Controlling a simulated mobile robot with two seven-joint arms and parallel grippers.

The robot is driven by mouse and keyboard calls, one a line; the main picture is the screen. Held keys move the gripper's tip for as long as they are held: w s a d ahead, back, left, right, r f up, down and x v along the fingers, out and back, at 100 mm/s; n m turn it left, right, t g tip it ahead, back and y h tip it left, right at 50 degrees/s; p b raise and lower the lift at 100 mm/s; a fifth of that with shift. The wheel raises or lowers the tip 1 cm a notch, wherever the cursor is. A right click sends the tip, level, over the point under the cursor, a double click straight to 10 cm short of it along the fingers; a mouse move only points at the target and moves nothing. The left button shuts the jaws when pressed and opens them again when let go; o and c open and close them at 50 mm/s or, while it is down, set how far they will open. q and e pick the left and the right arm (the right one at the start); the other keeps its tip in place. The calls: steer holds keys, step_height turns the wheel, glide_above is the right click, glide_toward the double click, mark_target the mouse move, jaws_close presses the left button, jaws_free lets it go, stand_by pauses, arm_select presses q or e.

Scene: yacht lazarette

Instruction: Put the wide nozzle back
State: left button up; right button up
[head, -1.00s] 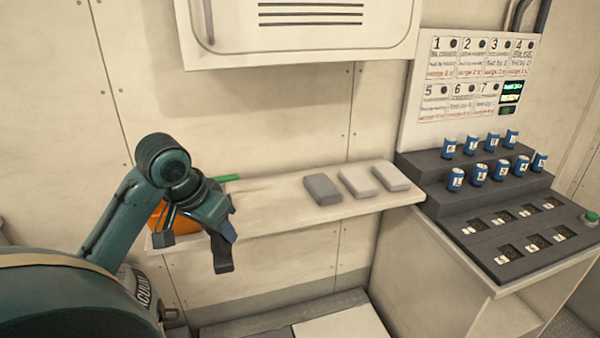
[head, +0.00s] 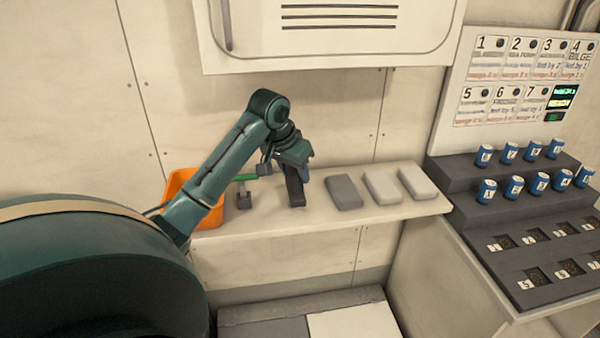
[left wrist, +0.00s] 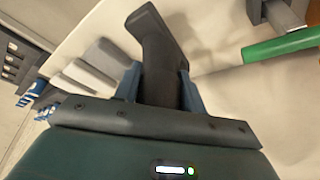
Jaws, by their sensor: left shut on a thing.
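My left gripper (head: 293,162) is shut on a dark grey angled nozzle (head: 295,188), which hangs down from the jaws over the pale wall shelf (head: 265,221). In the left wrist view the nozzle (left wrist: 162,45) sits between the two blue-grey fingers of the gripper (left wrist: 160,88), and its wider bent end points away. I cannot tell whether its lower end touches the shelf. My right gripper is out of view.
An orange bin (head: 178,182) stands at the shelf's left end, partly behind my arm. A green-handled tool (head: 246,177) lies beside it. A dark grey block (head: 344,192) and two pale blocks (head: 382,187) (head: 417,182) lie right of the nozzle. A stepped rack with blue cylinders (head: 487,190) stands further right.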

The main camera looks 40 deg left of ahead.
arm_select(q)
steer(key=shift+w+a+f, duration=0.1)
steer(key=shift+w+a, duration=0.05)
steer(key=shift+w, duration=1.05)
steer(key=shift+f+p, duration=0.4)
steer(key=shift+f, duration=1.3)
steer(key=o, duration=1.1)
steer(key=shift+f, duration=0.1)
steer(key=v, duration=0.5)
steer(key=shift+w+b, duration=0.1)
steer(key=shift+b, duration=0.2)
steer(key=s, duration=0.4)
steer(key=s+d+b, duration=0.1)
steer(key=s, duration=0.3)
steer(key=s+b, duration=0.1)
steer(key=s, duration=0.3)
steer(key=shift+s+d, duration=0.1)
steer(key=shift+d, duration=0.1)
